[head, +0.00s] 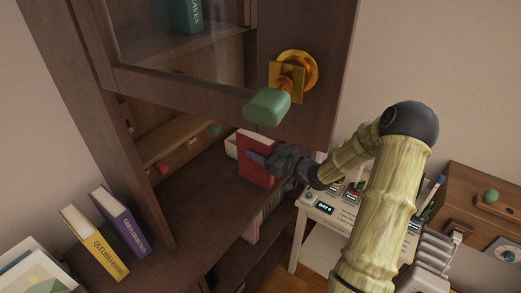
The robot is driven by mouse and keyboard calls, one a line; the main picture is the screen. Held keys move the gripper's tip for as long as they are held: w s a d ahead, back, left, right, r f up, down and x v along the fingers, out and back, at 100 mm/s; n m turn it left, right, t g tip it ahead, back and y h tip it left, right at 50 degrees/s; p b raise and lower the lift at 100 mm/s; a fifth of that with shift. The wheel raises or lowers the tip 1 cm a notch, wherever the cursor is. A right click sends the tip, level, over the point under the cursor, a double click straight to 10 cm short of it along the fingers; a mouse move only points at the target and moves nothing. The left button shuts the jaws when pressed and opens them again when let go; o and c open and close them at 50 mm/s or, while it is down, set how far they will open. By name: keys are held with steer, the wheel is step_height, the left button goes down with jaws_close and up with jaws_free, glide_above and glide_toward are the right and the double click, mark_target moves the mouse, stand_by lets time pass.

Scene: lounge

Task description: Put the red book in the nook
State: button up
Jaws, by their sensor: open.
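The red book (255,172) stands upright on the brown cabinet's ledge, close to its front edge. My gripper (262,160) reaches in from the right, and its dark fingers overlap the book's front face. The jaws are open; I cannot tell whether they touch the book or straddle it. The fingers hide part of the book. The low opening in the cabinet (178,138), left of the book, may be the nook; its inside is partly hidden by the cabinet frame.
A cabinet door with a green handle (267,106) hangs above the book. Yellow (95,243) and purple (119,221) books stand at lower left. A white console (338,207) is at right. The ledge's middle (195,205) is clear.

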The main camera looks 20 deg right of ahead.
steer(key=v, duration=1.1)
steer(key=shift+s+d, duration=0.25)
steer(key=shift+s, duration=0.05)
stand_by(1.0)
